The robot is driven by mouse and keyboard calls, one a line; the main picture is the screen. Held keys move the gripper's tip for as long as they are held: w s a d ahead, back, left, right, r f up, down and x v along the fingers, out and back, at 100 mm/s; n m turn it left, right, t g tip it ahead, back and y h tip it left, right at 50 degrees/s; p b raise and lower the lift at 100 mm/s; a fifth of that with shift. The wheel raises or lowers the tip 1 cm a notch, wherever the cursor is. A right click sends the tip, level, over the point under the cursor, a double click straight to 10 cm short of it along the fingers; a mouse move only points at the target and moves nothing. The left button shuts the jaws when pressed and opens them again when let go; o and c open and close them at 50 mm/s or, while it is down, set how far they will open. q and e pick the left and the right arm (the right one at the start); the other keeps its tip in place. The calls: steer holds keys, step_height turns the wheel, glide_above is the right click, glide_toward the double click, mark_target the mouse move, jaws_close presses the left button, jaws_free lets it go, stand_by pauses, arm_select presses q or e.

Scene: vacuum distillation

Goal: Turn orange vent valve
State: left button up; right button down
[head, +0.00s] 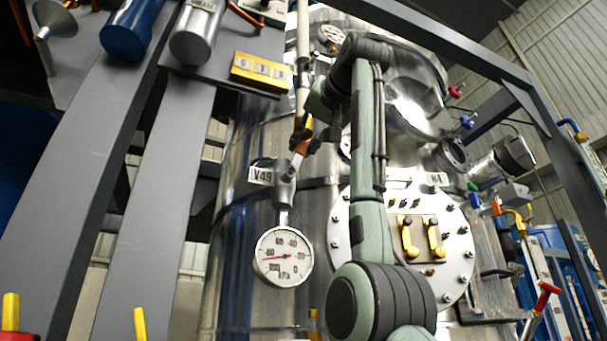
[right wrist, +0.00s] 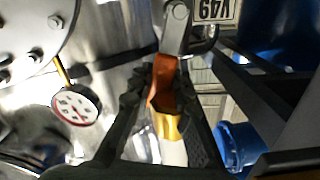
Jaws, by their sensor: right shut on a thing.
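The orange vent valve handle (head: 304,145) sits on a small metal valve body beside the V49 label (head: 262,176), above a round dial gauge (head: 284,257). My right gripper (head: 316,133) reaches in from above the flange and is shut on the handle. In the right wrist view the orange handle (right wrist: 163,80) lies between the two dark fingers of the gripper (right wrist: 162,98). A yellow and white pipe end shows just below it. The fingers partly hide the handle in the head view. My left gripper is not in view.
A large steel vessel (head: 235,240) fills the middle. A bolted round flange (head: 460,245) with yellow handles is behind my right arm. Grey frame beams (head: 150,200) stand at the left. Small red and blue valve handles show at the right.

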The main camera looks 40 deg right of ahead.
steer(key=shift+a+r+n, duration=0.1)
steer(key=shift+a+n, duration=0.1)
steer(key=shift+n, duration=0.2)
steer(key=shift+w+a+n, duration=0.1)
steer(key=shift+a+n, duration=0.3)
steer(key=shift+n, duration=0.3)
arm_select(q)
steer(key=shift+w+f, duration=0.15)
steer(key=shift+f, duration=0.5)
arm_select(e)
steer(key=c, duration=1.4)
jaws_free()
steer(key=shift+a, duration=0.1)
